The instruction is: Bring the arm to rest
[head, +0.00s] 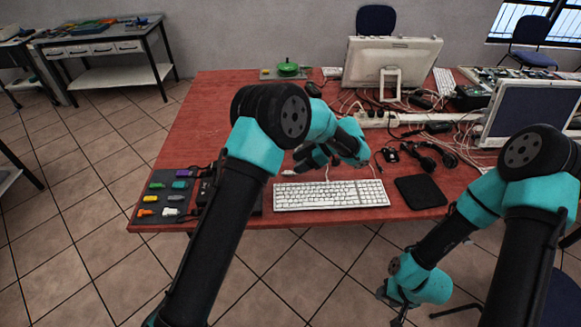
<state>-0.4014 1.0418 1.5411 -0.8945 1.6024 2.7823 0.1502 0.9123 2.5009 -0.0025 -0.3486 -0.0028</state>
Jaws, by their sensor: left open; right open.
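My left gripper (316,157) is over the red table (215,100), behind the white keyboard (330,195). Its jaws are open and partly hidden by my own wrist, and I see nothing held in them. My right gripper (398,306) hangs low in front of the table's front edge, over the tiled floor. It is open and empty, with its fingertips near the bottom of the view. Both arms are black and teal.
A dark mat (160,204) with several coloured connectors lies at the table's front left. A black pad (420,191) is right of the keyboard. Tangled cables (430,152), a power strip (377,119) and a monitor (391,62) fill the right and back.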

